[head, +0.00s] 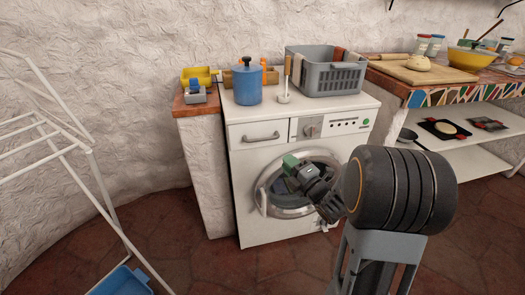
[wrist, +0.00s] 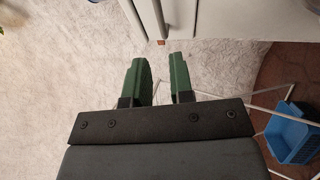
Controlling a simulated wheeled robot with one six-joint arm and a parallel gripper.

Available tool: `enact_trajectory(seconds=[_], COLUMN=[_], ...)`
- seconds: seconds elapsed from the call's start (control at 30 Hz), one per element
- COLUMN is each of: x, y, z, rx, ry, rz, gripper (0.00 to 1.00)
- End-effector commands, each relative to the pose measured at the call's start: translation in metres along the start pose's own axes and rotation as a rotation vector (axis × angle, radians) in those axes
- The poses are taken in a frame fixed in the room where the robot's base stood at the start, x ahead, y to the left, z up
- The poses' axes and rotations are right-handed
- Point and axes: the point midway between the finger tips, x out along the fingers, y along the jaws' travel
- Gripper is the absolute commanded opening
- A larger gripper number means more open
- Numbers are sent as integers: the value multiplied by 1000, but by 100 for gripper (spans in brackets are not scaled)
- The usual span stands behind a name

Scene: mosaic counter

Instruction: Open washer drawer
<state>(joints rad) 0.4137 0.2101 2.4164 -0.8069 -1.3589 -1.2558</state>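The white washer (head: 245,200) stands against the wall with its round door shut. Its drawer (head: 258,133) is at the upper left of the front, with a grey handle (head: 261,138), and looks closed. My gripper (head: 290,161), with green fingers, is in front of the upper part of the door, below and right of the drawer handle. In the wrist view my gripper (wrist: 161,72) is open, with an empty gap between the two fingers. A white edge, perhaps the washer, shows above the fingertips there.
On the washer top stand a blue canister (head: 247,84) and a grey basket (head: 327,73). A white drying rack (head: 75,140) is at the left, with a blue basket (wrist: 291,138) by it. A mosaic counter (head: 470,93) adjoins at right. Floor in front is clear.

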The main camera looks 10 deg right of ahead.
Motion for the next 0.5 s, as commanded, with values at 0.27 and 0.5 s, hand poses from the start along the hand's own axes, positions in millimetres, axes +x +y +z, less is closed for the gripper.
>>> enact_trajectory(seconds=[0.27,0.5], x=[33,80], y=[-3,-2], z=[-4,-4], rx=[-16,-15], ry=[21,20], rz=[24,23], gripper=[22,22])
